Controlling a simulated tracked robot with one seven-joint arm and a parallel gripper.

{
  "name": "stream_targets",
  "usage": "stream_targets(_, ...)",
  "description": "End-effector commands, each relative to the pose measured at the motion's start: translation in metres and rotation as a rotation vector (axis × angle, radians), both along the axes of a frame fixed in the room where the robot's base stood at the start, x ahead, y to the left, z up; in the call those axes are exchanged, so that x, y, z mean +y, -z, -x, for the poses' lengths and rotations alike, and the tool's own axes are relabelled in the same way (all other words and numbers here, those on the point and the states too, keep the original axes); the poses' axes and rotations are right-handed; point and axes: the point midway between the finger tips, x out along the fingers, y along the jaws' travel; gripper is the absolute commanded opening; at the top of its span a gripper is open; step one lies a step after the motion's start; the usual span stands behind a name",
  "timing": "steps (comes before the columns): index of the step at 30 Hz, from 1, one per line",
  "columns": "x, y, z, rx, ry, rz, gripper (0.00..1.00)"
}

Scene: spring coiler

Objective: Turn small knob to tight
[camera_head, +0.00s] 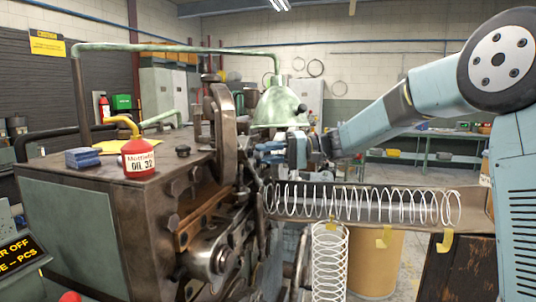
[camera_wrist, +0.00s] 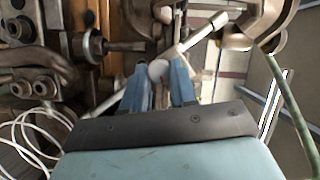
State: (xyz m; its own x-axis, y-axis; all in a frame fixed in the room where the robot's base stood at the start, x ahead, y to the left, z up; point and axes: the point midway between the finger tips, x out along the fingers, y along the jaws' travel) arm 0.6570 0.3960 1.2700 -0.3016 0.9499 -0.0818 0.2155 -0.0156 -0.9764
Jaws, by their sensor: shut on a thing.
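Rods and metal parts of the coiler lie just behind the fingertips. In the head view my gripper (camera_head: 268,152) reaches in from the right to the machine's working side, below the green lamp shade (camera_head: 279,105). The knob cannot be made out there. Which way it is turned, or how tight it is, I cannot tell.
The spring coiler (camera_head: 120,180) fills the left and middle. A long coiled spring (camera_head: 360,204) lies along a trough below my arm. A barrel (camera_head: 376,262) stands under it.

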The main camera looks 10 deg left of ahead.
Motion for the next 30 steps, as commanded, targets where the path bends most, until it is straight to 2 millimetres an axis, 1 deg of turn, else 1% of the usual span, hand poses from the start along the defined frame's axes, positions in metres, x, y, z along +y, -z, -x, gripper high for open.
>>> stream_targets(1,-0.0010,0.0016,-0.0025,0.042,0.006,-0.003,0.00)
stream_targets(6,-0.0009,0.0032,-0.0026,0.182,0.006,-0.013,0.00)
stream_targets(15,-0.0014,0.0050,-0.0024,0.354,0.006,-0.027,0.00)
stream_targets(21,-0.0012,0.0055,-0.0023,0.411,0.006,-0.031,0.00)
stream_targets(30,-0.0013,0.0061,-0.0022,0.430,0.006,-0.031,0.00)
